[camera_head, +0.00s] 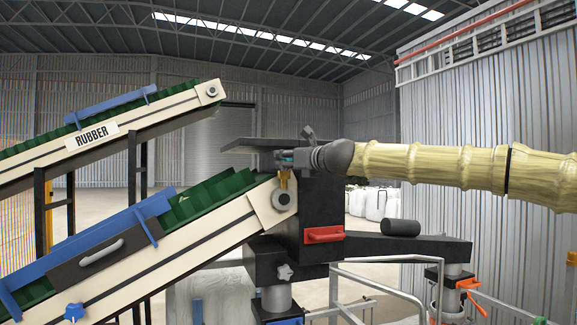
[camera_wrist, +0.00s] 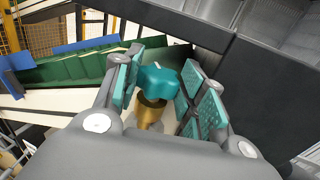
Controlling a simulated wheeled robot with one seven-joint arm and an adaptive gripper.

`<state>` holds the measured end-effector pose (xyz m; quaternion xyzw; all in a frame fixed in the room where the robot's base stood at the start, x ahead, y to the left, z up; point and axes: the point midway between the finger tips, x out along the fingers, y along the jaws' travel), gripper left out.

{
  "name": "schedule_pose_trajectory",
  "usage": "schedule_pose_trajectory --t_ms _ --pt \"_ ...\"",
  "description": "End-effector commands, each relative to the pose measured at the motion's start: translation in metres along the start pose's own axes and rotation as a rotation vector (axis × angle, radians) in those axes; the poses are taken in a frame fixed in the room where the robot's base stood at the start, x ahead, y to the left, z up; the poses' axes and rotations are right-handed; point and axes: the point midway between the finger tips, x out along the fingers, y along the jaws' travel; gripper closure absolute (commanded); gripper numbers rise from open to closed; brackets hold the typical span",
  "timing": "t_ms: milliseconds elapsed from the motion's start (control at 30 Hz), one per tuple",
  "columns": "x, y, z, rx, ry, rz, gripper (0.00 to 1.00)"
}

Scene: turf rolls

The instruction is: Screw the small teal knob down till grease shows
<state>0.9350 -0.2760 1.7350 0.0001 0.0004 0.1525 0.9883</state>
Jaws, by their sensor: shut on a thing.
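The small teal knob (camera_wrist: 158,80) sits on top of a brass cup (camera_wrist: 150,112) in the middle of the wrist view. My gripper (camera_wrist: 160,88) has its teal-padded fingers on both sides of the knob and is shut on it. In the head view my gripper (camera_head: 287,158) reaches in from the right, above the brass cup (camera_head: 284,179) at the upper end of the lower conveyor. The knob is hard to make out there among the fingers. I cannot make out any grease.
The lower conveyor (camera_head: 180,257) with green belt rises to the cup; an upper conveyor (camera_head: 125,128) marked RUBBER runs behind. A dark plate (camera_head: 262,145) lies close behind my gripper. A black housing with a red handle (camera_head: 324,235) stands below my arm. A railing (camera_head: 365,285) is at lower right.

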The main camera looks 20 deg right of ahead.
Motion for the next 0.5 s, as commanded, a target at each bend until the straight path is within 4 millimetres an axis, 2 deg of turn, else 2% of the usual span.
schedule_pose_trajectory --t_ms 33,500 --pt "-0.0001 0.0007 -0.0049 -0.001 -0.002 -0.015 0.83" --pt "0.0003 0.0050 -0.0052 -0.002 -0.003 -0.214 0.83"
